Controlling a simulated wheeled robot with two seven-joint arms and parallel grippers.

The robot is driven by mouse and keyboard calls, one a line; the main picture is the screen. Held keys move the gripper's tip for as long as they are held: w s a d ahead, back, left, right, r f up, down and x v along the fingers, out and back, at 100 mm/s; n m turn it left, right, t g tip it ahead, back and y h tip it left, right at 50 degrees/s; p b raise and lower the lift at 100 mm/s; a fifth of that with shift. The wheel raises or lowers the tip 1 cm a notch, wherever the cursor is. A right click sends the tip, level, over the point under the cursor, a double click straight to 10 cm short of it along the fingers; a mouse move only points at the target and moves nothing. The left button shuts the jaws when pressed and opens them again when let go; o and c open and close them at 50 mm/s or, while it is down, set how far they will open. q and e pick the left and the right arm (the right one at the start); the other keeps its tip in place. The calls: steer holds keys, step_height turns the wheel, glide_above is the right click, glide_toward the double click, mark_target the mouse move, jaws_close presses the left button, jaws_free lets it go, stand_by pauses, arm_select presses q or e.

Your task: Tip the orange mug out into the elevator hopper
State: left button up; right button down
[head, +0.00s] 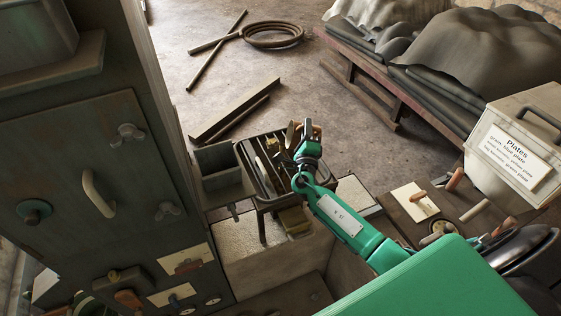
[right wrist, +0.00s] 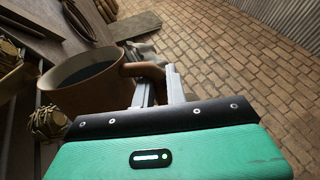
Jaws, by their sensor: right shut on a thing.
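The orange mug (right wrist: 82,92) is close in front of my right gripper (right wrist: 160,86) in the right wrist view. The fingers are shut on its handle, and its open mouth shows a dark inside; I cannot tell what it holds. In the head view my right gripper (head: 307,142) is above the right end of a dark slotted rack (head: 246,160). Only a small orange-brown part of the mug (head: 317,128) shows there, mostly hidden behind the gripper. I cannot tell for sure which thing is the elevator hopper. My left gripper is not in view.
A tall dark cabinet (head: 85,150) with handles and latches fills the left. Pale-filled bins (head: 258,240) stand below the rack. Covered stacks (head: 480,50) lie behind, and a hose coil (head: 272,36) lies on open floor.

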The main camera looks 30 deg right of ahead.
steer(key=shift+w+a+r, duration=0.1)
steer(key=shift+a, duration=0.45)
steer(key=shift+n, duration=0.3)
steer(key=shift+w+d, duration=0.1)
steer(key=shift+w, duration=0.05)
